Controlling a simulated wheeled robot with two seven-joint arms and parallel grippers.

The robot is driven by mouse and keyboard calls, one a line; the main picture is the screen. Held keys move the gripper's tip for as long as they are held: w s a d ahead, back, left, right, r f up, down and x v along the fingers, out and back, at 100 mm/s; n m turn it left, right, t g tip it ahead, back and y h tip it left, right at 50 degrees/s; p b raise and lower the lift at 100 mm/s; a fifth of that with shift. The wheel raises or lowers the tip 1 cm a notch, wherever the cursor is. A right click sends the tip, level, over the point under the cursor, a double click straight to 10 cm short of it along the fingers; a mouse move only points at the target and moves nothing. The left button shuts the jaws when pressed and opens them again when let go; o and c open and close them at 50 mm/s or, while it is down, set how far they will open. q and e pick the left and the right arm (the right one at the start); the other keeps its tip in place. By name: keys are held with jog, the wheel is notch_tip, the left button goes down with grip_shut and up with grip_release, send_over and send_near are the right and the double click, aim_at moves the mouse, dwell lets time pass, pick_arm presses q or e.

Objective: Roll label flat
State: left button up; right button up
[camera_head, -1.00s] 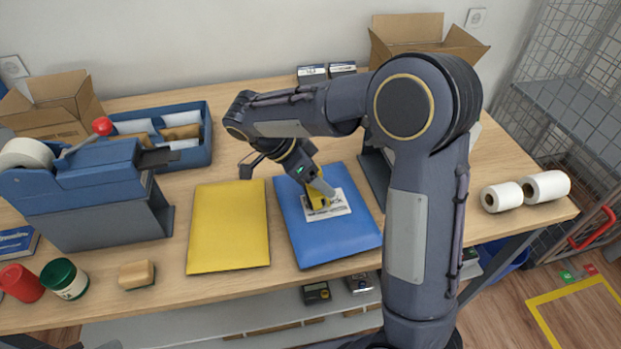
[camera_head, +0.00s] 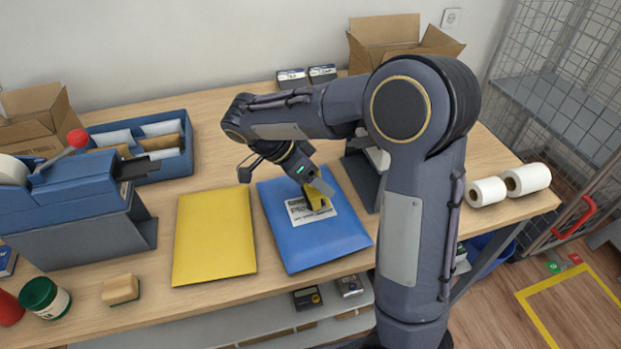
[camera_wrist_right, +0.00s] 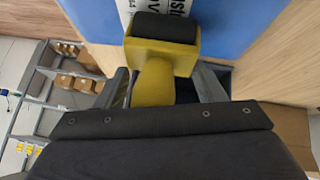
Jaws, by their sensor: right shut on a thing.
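My right gripper (camera_head: 318,190) is shut on a yellow-handled roller with a dark roll. In the right wrist view the roller (camera_wrist_right: 163,45) sits between the fingers (camera_wrist_right: 160,88), its dark roll over the white label (camera_wrist_right: 127,10). In the head view the label (camera_head: 304,216) with black print lies on the blue padded envelope (camera_head: 318,250), and the roller covers its right part. Whether the roll touches the label I cannot tell. My left gripper is not in view.
A yellow envelope (camera_head: 214,240) lies left of the blue one. A blue tape dispenser (camera_head: 70,215), a sponge (camera_head: 121,289) and a green-lidded jar (camera_head: 43,297) are further left. White rolls (camera_head: 528,179) lie at the right edge. A blue tray (camera_head: 177,168) stands behind.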

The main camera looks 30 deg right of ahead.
jog(key=shift+s+d+b, duration=0.25)
jog(key=shift+d+b, duration=0.05)
jog(key=shift+d, duration=0.9)
jog(key=shift+r, duration=0.35)
jog(key=shift+s+a, duration=0.15)
jog(key=shift+s, duration=0.55)
jog(key=shift+s+a+b, duration=0.15)
jog(key=shift+s+b, duration=0.3)
jog(key=shift+s, duration=0.45)
jog(key=shift+f+b, duration=0.4)
